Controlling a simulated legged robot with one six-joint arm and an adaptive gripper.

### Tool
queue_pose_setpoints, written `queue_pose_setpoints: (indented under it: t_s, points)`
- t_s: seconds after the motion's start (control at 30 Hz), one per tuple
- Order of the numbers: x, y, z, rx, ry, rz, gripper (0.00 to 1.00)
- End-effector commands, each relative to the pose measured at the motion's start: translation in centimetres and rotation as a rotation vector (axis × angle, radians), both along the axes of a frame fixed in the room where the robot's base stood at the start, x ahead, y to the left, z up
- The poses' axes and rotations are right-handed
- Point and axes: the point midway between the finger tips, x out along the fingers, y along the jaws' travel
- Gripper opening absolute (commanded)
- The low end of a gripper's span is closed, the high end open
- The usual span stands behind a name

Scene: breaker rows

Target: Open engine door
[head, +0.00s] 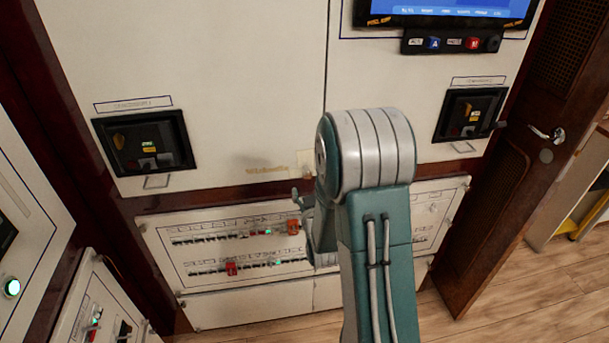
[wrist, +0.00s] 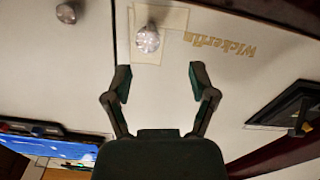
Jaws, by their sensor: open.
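White cabinet panels (head: 230,70) with a dark vertical seam fill the middle of the head view; I cannot tell which part is the engine door. A round shiny knob (wrist: 148,40) on a cream patch sits on a panel in the wrist view, just beside the seam. My gripper (wrist: 160,78) is open and empty, its fingers pointing at the panel with the knob ahead, slightly left of the middle between them. The fingers appear apart from the knob. In the head view my arm hides most of the gripper.
A breaker panel (head: 235,250) with rows of switches is below. Dark recessed boxes sit at left (head: 143,143) and right (head: 468,115). A screen (head: 445,10) is at top right. A brown wooden door (head: 500,190) with a lever handle (head: 547,134) stands at right. A second knob (wrist: 66,12) is across the seam.

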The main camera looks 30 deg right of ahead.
Motion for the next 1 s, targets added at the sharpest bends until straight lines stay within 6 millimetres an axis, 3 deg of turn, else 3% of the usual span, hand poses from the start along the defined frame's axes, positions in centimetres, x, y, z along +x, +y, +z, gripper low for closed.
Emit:
queue_pose_setpoints:
  t_s: [0.3,0.67,0.7,0.8,0.87,1.0]
  points:
    - [4.8,-1.4,0.0,0.000,0.000,-0.001,0.73]
    - [5.6,-1.6,0.1,0.000,0.001,0.000,0.73]
    - [5.6,-1.6,0.1,0.000,0.001,0.000,0.69]
    - [5.6,-1.8,0.0,0.001,0.001,0.000,0.24]
    - [5.6,-1.8,0.0,0.002,0.001,0.000,0.00]
    - [5.6,-1.7,0.0,0.001,0.003,-0.002,0.00]
